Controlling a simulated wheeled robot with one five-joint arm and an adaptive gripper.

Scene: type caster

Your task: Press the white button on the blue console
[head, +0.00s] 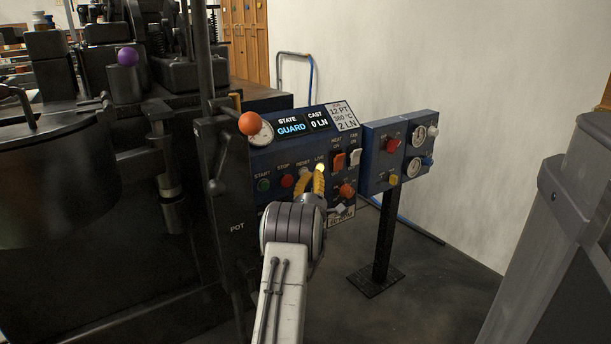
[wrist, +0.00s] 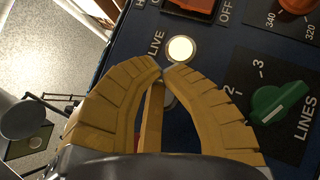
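The blue console (head: 262,158) faces me with a row of controls labelled START, STOP, RESET and LIVE. A pale button (wrist: 169,101) shows partly between and behind my fingers in the wrist view; its place fits the RESET label. A glowing round cream-white light (wrist: 181,50) beside the LIVE label lies just beyond my fingertips; it also shows in the head view (head: 319,167). My gripper (wrist: 164,70) has yellow ribbed fingers with their tips together, holding nothing. In the head view, my gripper (head: 316,172) is in front of the RESET and LIVE area. Contact cannot be told.
A green START button (head: 264,185) and red STOP button (head: 287,181) are left of my fingers. A green LINES knob (wrist: 281,104) is right in the wrist view. Orange and white switches (head: 339,162) sit above right. A smaller blue box (head: 374,158) stands on a post.

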